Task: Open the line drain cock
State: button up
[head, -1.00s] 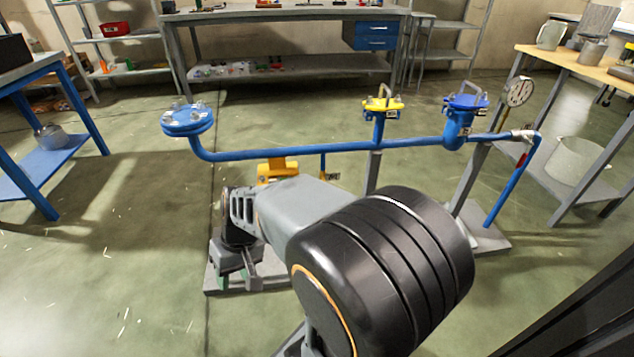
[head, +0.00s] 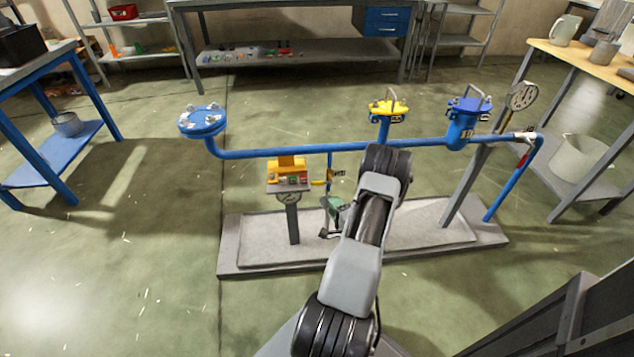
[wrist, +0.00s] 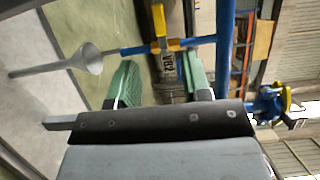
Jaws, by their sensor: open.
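The line drain cock (head: 320,183) hangs on a short drop pipe below the blue line (head: 270,153), left of my arm. Its yellow lever sticks out left. In the wrist view, the yellow lever (wrist: 158,20) stands across the short blue branch pipe, which leads from the blue line (wrist: 225,50) towards a grey funnel (wrist: 85,58). A tag (wrist: 168,66) hangs at the cock. My gripper (wrist: 160,64) is open, with its green fingers apart and the tag showing between them. The lever appears beyond the fingertips, apart from them. In the head view, my gripper (head: 335,207) is partly hidden by my arm.
A yellow-topped box on a post (head: 288,178) stands left of the cock. The blue line carries a flange (head: 202,120), a yellow-topped fitting (head: 388,108), a blue-capped strainer (head: 465,120) and a gauge (head: 522,96). A grey base plate (head: 250,262) lies below.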

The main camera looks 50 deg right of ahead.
aim_at(318, 184)
jog(key=b+x, duration=0.1)
jog(key=x, duration=0.8)
jog(key=b+x, duration=0.1)
jog(key=x, duration=0.3)
jog(key=shift+w+d+f+b, duration=0.1)
jog(key=shift+d+b, duration=0.2)
jog(key=shift+c, duration=0.3)
grip_shut()
